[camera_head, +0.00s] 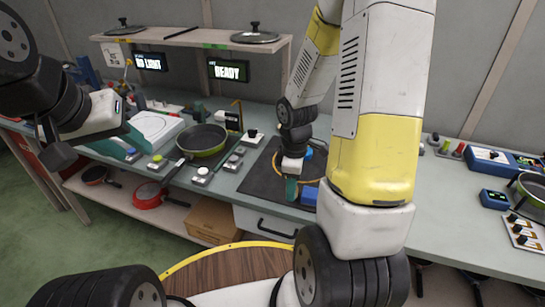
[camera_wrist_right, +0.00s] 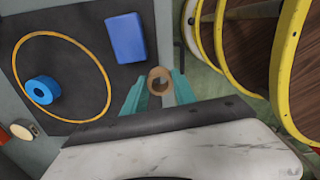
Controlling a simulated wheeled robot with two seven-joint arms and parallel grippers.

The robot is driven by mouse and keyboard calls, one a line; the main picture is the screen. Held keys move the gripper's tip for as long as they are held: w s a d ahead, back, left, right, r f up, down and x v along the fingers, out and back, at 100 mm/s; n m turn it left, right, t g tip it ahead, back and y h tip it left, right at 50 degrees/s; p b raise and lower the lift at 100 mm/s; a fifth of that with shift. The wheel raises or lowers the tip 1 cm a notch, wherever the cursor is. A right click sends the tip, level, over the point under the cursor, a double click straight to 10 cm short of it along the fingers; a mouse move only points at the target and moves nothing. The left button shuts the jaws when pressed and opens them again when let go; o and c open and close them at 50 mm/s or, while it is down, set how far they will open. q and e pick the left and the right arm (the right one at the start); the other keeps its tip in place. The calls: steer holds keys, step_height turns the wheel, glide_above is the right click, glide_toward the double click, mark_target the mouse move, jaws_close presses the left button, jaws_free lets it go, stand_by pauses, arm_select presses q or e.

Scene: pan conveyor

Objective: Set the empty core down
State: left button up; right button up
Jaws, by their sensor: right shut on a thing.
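My right gripper (camera_wrist_right: 158,88) has teal fingers, shut on a small brown hollow core (camera_wrist_right: 160,76). The core shows its open end in the right wrist view, near the edge of the dark mat (camera_wrist_right: 85,112). In the head view, my right gripper (camera_head: 291,190) points down over the mat (camera_head: 262,182), and the core cannot be made out.
A yellow ring (camera_wrist_right: 104,75) is marked on the mat, with a blue roll (camera_wrist_right: 41,90) at its edge. A blue block (camera_wrist_right: 125,37) lies beside it. A green pan (camera_head: 202,139) stands left of the mat. A round wooden top (camera_head: 215,272) is in front of the counter.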

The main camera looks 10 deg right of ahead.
steer(key=shift+s+a, duration=0.3)
steer(key=shift+a, duration=0.1)
glide_above(268, 176)
steer(key=shift+s+f, duration=0.35)
steer(key=shift+f, duration=0.45)
steer(key=shift+w+f, duration=0.2)
steer(key=shift+w, duration=0.1)
steer(key=shift+f, duration=1.55)
steer(key=shift+f, duration=0.1)
steer(key=o, duration=1)
steer(key=shift+o, duration=0.2)
